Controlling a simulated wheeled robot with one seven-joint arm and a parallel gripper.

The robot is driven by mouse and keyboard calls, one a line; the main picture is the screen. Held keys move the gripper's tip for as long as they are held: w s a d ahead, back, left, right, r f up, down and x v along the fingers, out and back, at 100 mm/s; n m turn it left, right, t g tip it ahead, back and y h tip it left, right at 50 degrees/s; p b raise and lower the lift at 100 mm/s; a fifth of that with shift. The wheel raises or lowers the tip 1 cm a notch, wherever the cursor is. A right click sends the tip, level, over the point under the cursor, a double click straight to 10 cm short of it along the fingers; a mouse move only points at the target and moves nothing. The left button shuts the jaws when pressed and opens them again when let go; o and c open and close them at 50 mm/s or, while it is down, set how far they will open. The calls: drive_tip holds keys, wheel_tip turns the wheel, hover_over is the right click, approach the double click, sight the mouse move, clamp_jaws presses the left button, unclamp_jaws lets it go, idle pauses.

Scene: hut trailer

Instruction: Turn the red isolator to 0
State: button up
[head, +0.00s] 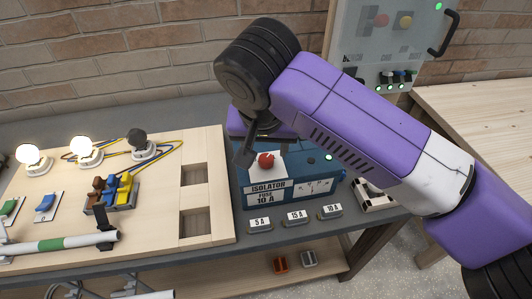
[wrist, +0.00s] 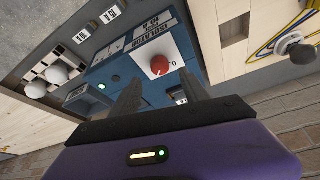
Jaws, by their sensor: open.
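The red isolator knob (head: 266,160) sits on a white plate on top of the blue isolator box (head: 245,191), labelled "ISOLATOR FUSE 10 A". In the wrist view the red knob (wrist: 160,65) shows on its white plate, with a "0" printed beside it. My gripper (head: 247,153) is just above and behind the knob in the head view. In the wrist view my gripper (wrist: 160,92) has its two dark fingers apart, pointing toward the knob, with nothing between them. The fingers look apart from the knob. Which mark the knob points to is unclear.
Fuses labelled 5 A (head: 259,224), 15 A (head: 296,217) and 10 A (head: 330,211) lie in front of the box. A wooden board (head: 150,226) with lamps, two of them lit, stands left. A grey panel (head: 385,40) with a handle is behind right.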

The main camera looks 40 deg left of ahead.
sight(266, 158)
drive_tip(key=x, duration=0.5)
drive_tip(key=shift+w+a+f+p, duration=0.15)
drive_tip(key=shift+f+p, duration=0.15)
drive_tip(key=shift+c, duration=0.3)
clamp_jaws()
